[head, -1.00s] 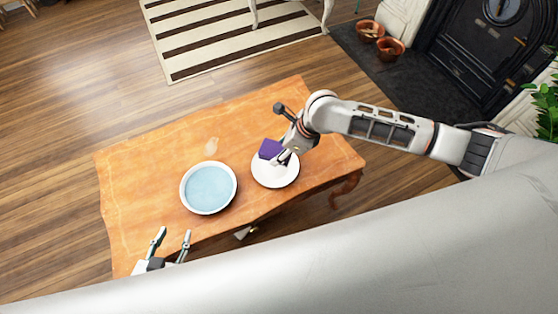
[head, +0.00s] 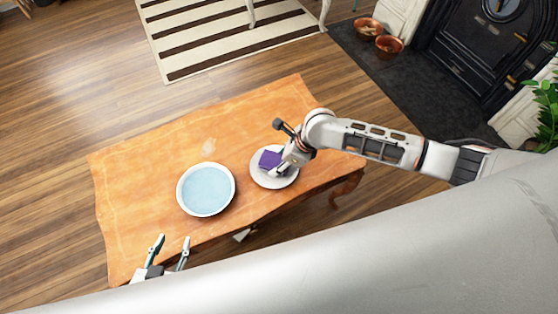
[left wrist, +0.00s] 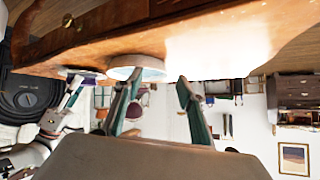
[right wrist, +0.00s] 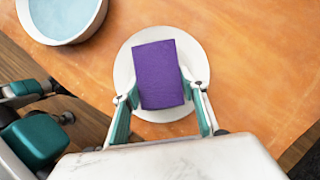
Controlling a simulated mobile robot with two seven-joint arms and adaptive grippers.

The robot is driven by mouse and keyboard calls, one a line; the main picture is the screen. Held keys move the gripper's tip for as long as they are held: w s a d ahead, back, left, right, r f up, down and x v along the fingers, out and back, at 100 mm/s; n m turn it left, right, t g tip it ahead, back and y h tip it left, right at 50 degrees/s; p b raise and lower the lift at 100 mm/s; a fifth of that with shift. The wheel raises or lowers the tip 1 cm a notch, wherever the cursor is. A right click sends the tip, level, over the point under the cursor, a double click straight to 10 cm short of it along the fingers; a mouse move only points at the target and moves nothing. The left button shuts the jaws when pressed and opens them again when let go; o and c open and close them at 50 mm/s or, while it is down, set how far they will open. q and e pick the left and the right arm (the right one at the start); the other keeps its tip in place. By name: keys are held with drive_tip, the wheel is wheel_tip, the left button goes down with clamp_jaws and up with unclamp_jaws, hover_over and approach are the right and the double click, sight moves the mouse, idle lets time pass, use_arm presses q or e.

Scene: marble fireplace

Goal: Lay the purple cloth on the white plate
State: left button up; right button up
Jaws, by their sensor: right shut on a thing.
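The purple cloth (right wrist: 159,72) is a folded rectangle at the white plate (right wrist: 196,52), lying over its middle in the right wrist view. In the head view the cloth (head: 270,159) is at the plate (head: 264,181) on the table's right part. My right gripper (right wrist: 162,92) is shut on the cloth, with one finger at each side edge. Whether the cloth's underside touches the plate cannot be told. My left gripper (head: 171,241) is open and empty by the table's front left edge; its spread fingers also show in the left wrist view (left wrist: 157,84).
A white bowl with pale blue inside (head: 207,188) stands left of the plate on the wooden table (head: 150,150). The table's back and left parts are clear. A striped rug (head: 225,35) and copper pots (head: 389,46) lie on the floor beyond.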

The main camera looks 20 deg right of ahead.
use_arm(q)
drive_tip(key=shift+s+f, duration=0.1)
drive_tip(key=shift+f, duration=0.2)
use_arm(e)
drive_tip(key=shift+f, duration=0.3)
use_arm(q)
drive_tip(key=shift+r, duration=0.1)
use_arm(e)
drive_tip(key=o, duration=1.1)
drive_tip(key=shift+c, duration=0.2)
use_arm(q)
drive_tip(key=shift+r, duration=0.1)
use_arm(e)
drive_tip(key=shift+r, duration=0.15)
use_arm(q)
drive_tip(key=shift+w, duration=0.2)
